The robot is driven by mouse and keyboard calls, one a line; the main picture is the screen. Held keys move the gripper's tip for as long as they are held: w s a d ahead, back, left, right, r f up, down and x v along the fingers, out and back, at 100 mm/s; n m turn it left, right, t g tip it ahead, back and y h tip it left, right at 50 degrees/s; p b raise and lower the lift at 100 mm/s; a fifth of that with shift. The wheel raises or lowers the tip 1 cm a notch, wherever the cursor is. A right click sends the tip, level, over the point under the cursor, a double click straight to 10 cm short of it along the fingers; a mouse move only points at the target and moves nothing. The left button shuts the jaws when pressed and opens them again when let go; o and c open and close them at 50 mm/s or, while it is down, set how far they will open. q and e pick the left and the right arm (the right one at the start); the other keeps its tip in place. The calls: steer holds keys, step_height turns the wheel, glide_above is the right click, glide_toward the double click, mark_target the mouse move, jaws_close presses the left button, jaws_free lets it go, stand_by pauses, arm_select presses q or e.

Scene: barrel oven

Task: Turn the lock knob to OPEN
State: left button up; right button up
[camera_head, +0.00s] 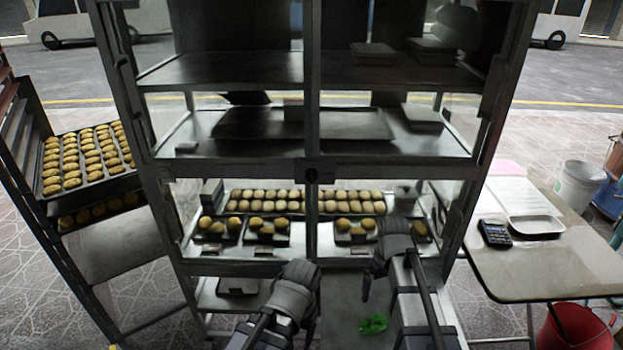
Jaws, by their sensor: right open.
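A small dark round knob (311,175) sits on the middle frame of the display cabinet (240,171), where the upper and lower sections meet. Its marking is too small to read. My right gripper (386,262) is open, below and to the right of the knob, in front of the lower cabinet section and apart from the knob. My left gripper (300,300) is low in the middle, below the knob. Its fingers are mostly hidden behind its own body, so I cannot tell whether it is open or shut.
Trays of round buns (270,200) stand inside the lower section. A rack with a bun tray (90,160) is at the left. A table (560,265) with a calculator (495,233) and a metal tray (536,225) is at the right. A red bucket (575,328) stands below it.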

arm_select(q)
steer(key=w+a+r+n+t+y, duration=0.1)
steer(key=w+a+r+n+t, duration=0.15)
steer(key=w, duration=0.25)
steer(key=w+a+r+n+t+y, duration=0.1)
steer(key=w+a+t+y, duration=0.15)
steer(key=w, duration=0.25)
steer(key=m+t+h+p, duration=0.25)
steer(key=t+h, duration=0.35)
steer(key=t, duration=0.7)
glide_toward(311, 179)
steer(key=w, duration=0.2)
steer(key=shift+w+d+f+b, duration=0.15)
steer(key=shift+w+b, duration=0.1)
steer(key=shift+w, duration=1.65)
steer(key=shift+w+d+r+b, duration=0.1)
steer(key=shift+w+d+b, duration=0.1)
steer(key=shift+w, duration=1.75)
arm_select(e)
steer(key=s+a+r+h, duration=0.1)
steer(key=s+a, duration=0.9)
steer(key=s, duration=0.4)
steer(key=shift+s+a+r, duration=0.15)
steer(key=shift+a+r, duration=0.1)
steer(key=shift+r, duration=0.15)
arm_select(q)
steer(key=shift+s, duration=0.1)
jaws_close()
